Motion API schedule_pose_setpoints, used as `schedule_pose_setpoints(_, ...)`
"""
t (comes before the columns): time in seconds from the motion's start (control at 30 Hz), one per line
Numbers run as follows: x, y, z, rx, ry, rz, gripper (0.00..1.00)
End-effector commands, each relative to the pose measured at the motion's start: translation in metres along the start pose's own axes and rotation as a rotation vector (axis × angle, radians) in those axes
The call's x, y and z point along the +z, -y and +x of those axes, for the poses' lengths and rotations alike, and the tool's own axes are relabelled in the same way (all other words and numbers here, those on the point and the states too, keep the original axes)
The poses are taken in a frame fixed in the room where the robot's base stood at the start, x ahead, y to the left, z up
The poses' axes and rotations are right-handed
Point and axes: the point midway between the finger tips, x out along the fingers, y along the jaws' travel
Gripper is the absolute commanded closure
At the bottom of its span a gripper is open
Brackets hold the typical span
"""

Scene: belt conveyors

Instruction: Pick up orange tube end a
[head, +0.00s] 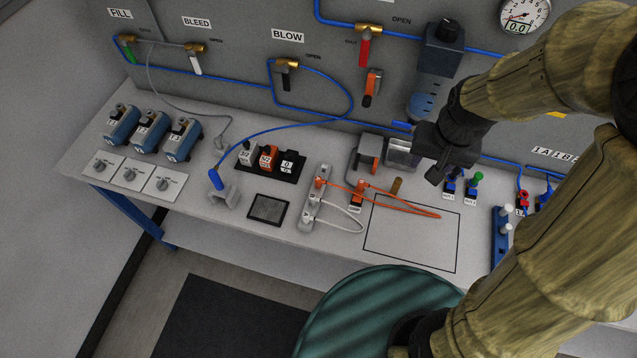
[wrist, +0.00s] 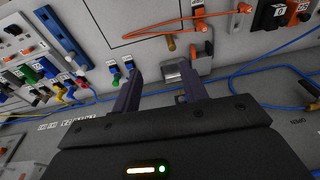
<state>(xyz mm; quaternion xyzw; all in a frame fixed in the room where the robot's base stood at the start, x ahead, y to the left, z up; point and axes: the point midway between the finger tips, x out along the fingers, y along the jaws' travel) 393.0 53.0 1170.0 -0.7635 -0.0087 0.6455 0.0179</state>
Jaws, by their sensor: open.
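The orange tube (head: 405,203) lies in a narrow loop on the white bench, reaching over a black-outlined rectangle. One orange end (head: 320,182) is at a white block; the other (head: 362,187) is at a small black-and-orange piece. I cannot read which end is a. The tube also shows at the top of the wrist view (wrist: 172,20), beyond the fingertips. My gripper (head: 432,172) is open and empty, above the back of the bench, to the right of and apart from both ends. Its two dark fingers (wrist: 160,78) stand apart in the wrist view.
A white block (head: 311,214) with a white cable stands left of the outlined rectangle (head: 412,254). A grey-and-orange device (head: 366,155) and a brown peg (head: 396,186) are near my gripper. Blue hoses run along the back panel. The rectangle's front is clear.

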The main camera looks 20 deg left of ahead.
Motion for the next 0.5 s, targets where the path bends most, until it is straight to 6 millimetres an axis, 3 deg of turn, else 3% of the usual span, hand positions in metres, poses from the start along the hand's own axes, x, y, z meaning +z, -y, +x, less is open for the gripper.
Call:
schedule_pose_setpoints(0.03, -0.009, 0.020, 0.011, -0.006, 0.019, -0.009, 0.57)
schedule_pose_setpoints(0.23, -0.032, 0.093, 0.036, -0.008, 0.083, -0.004, 0.57)
schedule_pose_setpoints(0.5, -0.032, 0.202, 0.069, 0.020, 0.149, -0.012, 0.57)
